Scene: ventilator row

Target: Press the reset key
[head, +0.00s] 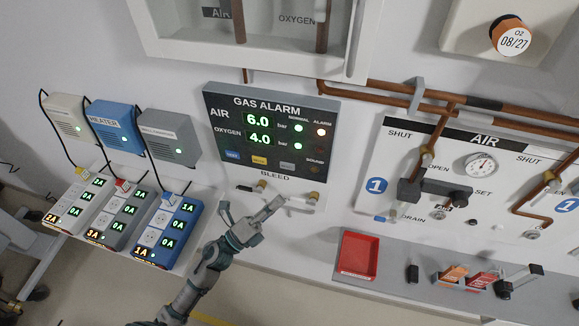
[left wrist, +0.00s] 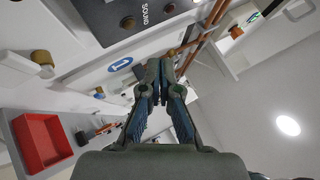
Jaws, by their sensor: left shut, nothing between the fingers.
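The dark gas alarm panel (head: 270,130) hangs on the wall in the head view, showing 6.0 and 4.0. Along its lower edge are a blue key (head: 232,155), a yellow key (head: 259,161) and a grey key (head: 287,167). Their lettering is too small to read surely; the grey one may be the reset key. My left gripper (head: 274,205) is shut and empty, its fingertips below the panel near the bleed fittings, apart from the keys. In the left wrist view the shut fingers (left wrist: 160,72) show below the panel's corner (left wrist: 125,18). My right gripper is out of view.
Bleed fittings (head: 312,197) stick out under the panel. A red tray (head: 358,255) sits lower right, beside the AIR valve board (head: 470,175). Power boxes (head: 168,230) stand at left. Copper pipes (head: 390,92) run above right.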

